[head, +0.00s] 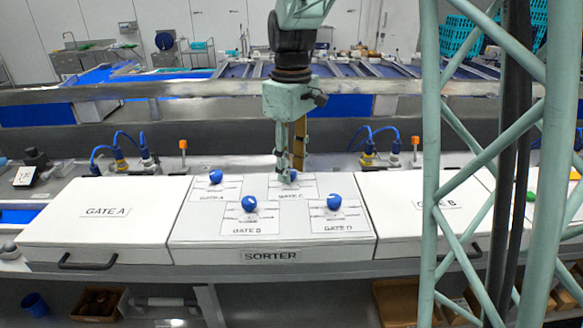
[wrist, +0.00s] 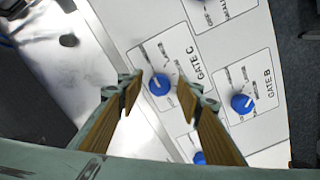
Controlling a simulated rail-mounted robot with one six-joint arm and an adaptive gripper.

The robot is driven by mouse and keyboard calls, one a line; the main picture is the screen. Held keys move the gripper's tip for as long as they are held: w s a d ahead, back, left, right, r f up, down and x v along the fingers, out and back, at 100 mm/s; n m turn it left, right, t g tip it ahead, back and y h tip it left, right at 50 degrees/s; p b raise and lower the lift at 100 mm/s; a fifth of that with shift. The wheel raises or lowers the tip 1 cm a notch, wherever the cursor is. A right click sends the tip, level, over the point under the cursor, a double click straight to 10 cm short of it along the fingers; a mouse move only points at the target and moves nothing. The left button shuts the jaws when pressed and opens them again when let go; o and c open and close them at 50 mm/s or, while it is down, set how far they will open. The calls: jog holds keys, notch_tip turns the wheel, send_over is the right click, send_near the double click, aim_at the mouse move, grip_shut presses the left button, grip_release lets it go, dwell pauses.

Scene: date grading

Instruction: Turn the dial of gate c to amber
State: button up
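The blue dial of gate c (wrist: 159,86) sits on its white label plate, with "GATE C" printed beside it. In the wrist view my gripper (wrist: 156,92) is open, one brown finger on either side of the dial. I cannot tell whether the fingers touch it or are still above it. The dial's pointer and the small setting words around it are too small to read.
The gate A dial (head: 216,176), gate B dial (head: 249,202) and gate D dial (head: 333,201) stand close by on the same panel. White lids flank the panel left (head: 90,230) and right (head: 405,225). Blue-cabled fittings (head: 120,160) stand behind.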

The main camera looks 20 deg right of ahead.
aim_at(292, 171)
jog(key=shift+r, duration=0.1)
notch_tip(292, 171, up, 12)
dwell(0.9)
dwell(0.5)
jog(key=s+a+f+m+t+b, duration=0.15)
jog(key=s+b, duration=0.25)
jog(key=s, duration=0.6)
jog(key=s+a+f+m+t+b, duration=0.15)
jog(key=s+b, duration=0.25)
jog(key=s, duration=0.5)
jog(key=s+a+f+m+b, duration=0.1)
jog(key=s+f+m+b, duration=0.1)
jog(key=s+f, duration=0.4)
jog(key=s+f+m+t+b, duration=0.1)
jog(key=s+f+b, duration=0.3)
jog(key=s, duration=0.7)
jog(key=shift+a+f+m, duration=0.4)
jog(key=shift+f+m, duration=0.1)
jog(key=shift+f, duration=0.35)
jog(key=shift+r, duration=0.2)
notch_tip(292, 171, up, 3)
jog(key=p, duration=0.3)
jog(key=shift+r, duration=0.2)
